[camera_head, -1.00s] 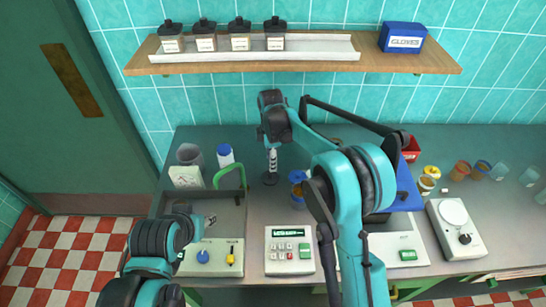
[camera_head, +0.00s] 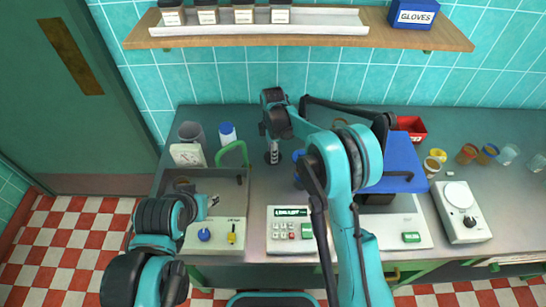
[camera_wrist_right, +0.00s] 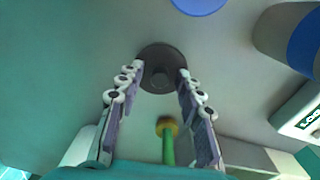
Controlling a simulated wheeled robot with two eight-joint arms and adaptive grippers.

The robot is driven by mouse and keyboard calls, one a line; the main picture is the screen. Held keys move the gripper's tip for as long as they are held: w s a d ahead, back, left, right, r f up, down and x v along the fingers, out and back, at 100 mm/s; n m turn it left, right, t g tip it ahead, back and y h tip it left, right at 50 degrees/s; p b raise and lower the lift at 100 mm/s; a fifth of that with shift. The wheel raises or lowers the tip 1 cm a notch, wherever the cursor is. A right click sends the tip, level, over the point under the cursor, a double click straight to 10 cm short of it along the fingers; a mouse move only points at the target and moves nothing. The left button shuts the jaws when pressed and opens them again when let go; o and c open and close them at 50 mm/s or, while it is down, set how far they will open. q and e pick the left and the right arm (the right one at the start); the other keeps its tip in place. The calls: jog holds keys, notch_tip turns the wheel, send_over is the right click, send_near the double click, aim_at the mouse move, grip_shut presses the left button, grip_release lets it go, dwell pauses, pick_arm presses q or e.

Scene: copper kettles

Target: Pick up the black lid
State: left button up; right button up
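The black lid (camera_head: 273,158) is a dark round disc lying on the grey counter, left of the middle in the head view. In the right wrist view the lid (camera_wrist_right: 160,84) shows a raised knob at its centre. My right gripper (camera_wrist_right: 161,70) is open above the lid, with a fingertip near each side of it. I cannot tell whether the fingers touch it. In the head view my right gripper (camera_head: 273,150) points down and partly hides the lid. My left gripper (camera_head: 212,201) is over the grey tray, too small to read.
A grey cup (camera_head: 192,134) and a blue-capped white jar (camera_head: 228,134) are behind the tray. A keypad device (camera_head: 291,240) is in front. A blue item (camera_head: 402,155) stands right.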

jog(key=c, duration=0.5)
jog(key=shift+c, duration=0.2)
jog(key=shift+r, duration=0.1)
